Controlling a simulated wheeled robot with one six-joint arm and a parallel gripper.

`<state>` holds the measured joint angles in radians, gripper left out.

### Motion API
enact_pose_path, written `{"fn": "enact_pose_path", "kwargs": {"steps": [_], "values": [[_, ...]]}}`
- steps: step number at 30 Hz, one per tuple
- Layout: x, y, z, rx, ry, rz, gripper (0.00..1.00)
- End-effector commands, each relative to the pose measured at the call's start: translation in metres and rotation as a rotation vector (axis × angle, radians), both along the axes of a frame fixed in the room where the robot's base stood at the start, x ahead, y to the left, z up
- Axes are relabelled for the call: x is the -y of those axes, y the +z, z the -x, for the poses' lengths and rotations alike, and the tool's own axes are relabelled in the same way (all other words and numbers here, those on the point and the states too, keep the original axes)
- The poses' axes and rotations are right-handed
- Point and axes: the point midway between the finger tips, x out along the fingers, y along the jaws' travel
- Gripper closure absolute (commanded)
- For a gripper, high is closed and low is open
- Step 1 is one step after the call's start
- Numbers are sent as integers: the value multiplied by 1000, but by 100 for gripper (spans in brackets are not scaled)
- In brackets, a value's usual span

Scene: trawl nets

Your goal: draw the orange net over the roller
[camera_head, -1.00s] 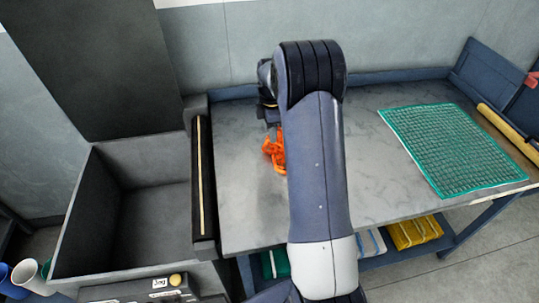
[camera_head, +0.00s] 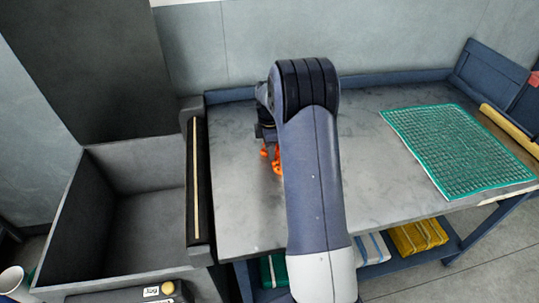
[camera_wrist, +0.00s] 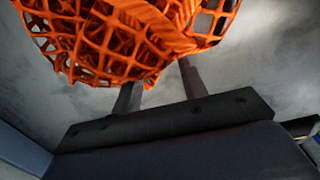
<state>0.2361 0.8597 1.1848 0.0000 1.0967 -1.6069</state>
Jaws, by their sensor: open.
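The orange net (camera_head: 276,158) lies in a small heap on the grey table, partly hidden behind my arm in the head view. In the wrist view the orange net (camera_wrist: 110,38) fills the upper part, bunched with open mesh. My gripper (camera_wrist: 160,88) is open, its two fingers apart and reaching to the net's near edge; whether they touch it I cannot tell. In the head view my gripper (camera_head: 266,138) is just above the net. The roller (camera_head: 197,180), dark with a pale stripe, runs along the table's left edge, with nothing on it.
A grey open bin (camera_head: 75,225) stands left of the roller. The grey table (camera_head: 235,205) is clear between the roller and the net. A green net mat (camera_head: 455,150) lies at the right, beside a yellow roll (camera_head: 508,130). Folded yellow nets (camera_head: 418,236) sit on the shelf below.

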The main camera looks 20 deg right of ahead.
Motion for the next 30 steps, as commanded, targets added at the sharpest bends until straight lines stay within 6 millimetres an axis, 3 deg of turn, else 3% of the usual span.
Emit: {"fn": "enact_pose_path", "kwargs": {"steps": [10, 30], "values": [[0, -10, 0, -1, 0, 0, 60], [0, -10, 1, -3, 0, -1, 87]]}}
